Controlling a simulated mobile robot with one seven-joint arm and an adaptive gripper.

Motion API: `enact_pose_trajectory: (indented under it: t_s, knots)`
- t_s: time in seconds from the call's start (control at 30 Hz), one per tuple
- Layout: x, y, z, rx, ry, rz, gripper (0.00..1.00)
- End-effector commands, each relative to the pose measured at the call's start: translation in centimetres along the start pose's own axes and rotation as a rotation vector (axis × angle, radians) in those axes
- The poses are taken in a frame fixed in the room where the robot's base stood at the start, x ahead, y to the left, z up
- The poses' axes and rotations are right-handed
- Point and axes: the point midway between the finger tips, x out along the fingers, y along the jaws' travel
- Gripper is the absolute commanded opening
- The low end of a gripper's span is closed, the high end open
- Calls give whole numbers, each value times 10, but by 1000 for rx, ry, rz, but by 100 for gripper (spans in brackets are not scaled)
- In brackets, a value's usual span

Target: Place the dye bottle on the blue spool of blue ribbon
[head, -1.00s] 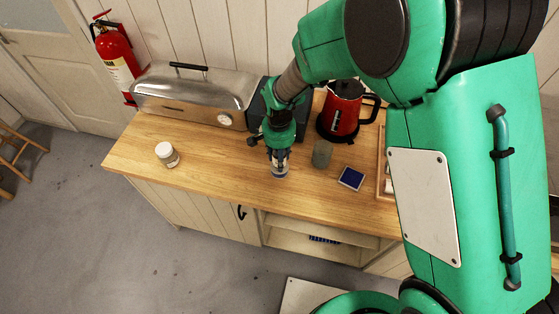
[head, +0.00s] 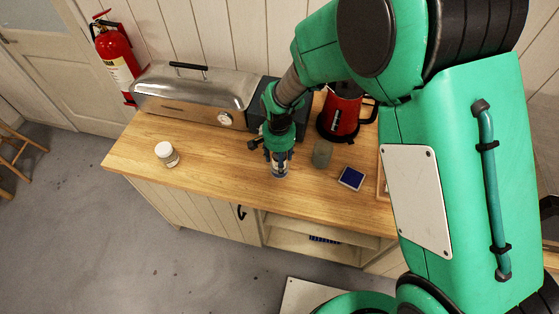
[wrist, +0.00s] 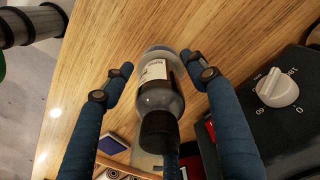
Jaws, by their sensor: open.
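In the wrist view my gripper (wrist: 160,64) is open, with one blue finger on each side of the bottle. A gap shows at the left finger; contact at the right finger is unclear.
A blue pad (head: 351,178) and a grey-green jar (head: 322,154) are right of my gripper. Behind are a red kettle (head: 341,112) and a metal-lidded box (head: 192,97). A white-capped jar (head: 166,154) stands left. Between it and my gripper the counter (head: 215,160) is clear.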

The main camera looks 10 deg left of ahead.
Motion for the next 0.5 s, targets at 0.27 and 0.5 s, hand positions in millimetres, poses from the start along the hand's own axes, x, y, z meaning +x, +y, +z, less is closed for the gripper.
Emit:
enact_pose_trajectory:
  t_s: [0.27,0.5]
  knots:
    - [-11,0,0,0,1,0,57]
    - [-41,0,0,0,2,-2,57]
